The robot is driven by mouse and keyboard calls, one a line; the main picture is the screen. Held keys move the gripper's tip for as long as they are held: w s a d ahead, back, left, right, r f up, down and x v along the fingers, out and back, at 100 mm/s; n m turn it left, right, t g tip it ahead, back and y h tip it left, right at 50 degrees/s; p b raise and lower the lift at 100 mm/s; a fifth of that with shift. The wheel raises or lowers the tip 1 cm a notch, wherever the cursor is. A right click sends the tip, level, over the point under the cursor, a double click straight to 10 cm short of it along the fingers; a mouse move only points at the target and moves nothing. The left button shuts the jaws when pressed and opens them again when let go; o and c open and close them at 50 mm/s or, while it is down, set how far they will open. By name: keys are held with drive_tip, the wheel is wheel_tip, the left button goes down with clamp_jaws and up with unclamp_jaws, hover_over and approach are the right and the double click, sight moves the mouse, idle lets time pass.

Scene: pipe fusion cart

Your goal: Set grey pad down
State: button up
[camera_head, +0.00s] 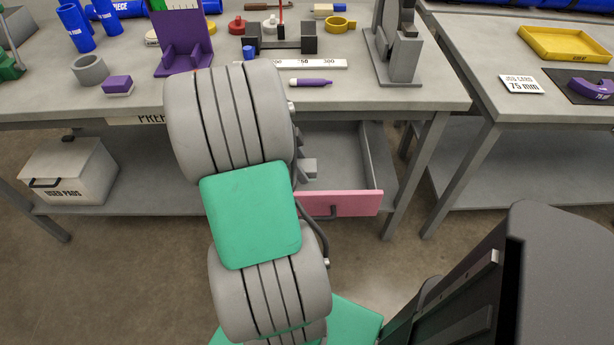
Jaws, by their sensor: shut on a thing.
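My arm reaches up the middle of the picture towards the front of the left workbench, and its grey and green links hide what lies behind them. My gripper is not visible, and I cannot see whether anything is held. No grey pad can be made out for certain. A small grey block-like shape (309,168) shows just right of my arm, over the open drawer; I cannot tell what it is. The drawer (342,204) has a pink front and is pulled out below the bench top. A white box marked "USED PADS" (68,172) stands on the lower shelf at left.
The workbench top (400,100) holds a grey ring (90,69), a purple block (117,85), a purple stand (181,40), a ruler (315,64), a purple marker (310,82) and a grey machine (398,45). A second table (470,60) stands right, beyond a gap.

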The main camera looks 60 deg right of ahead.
sight(306, 185)
drive_tip(key=x, duration=0.4)
drive_tip(key=shift+d+f, duration=0.1)
drive_tip(key=shift+f, duration=0.35)
drive_tip(key=shift+w+f, duration=0.1)
drive_tip(key=shift+f, duration=0.25)
drive_tip(key=o, duration=1.2)
drive_tip(key=shift+r, duration=0.1)
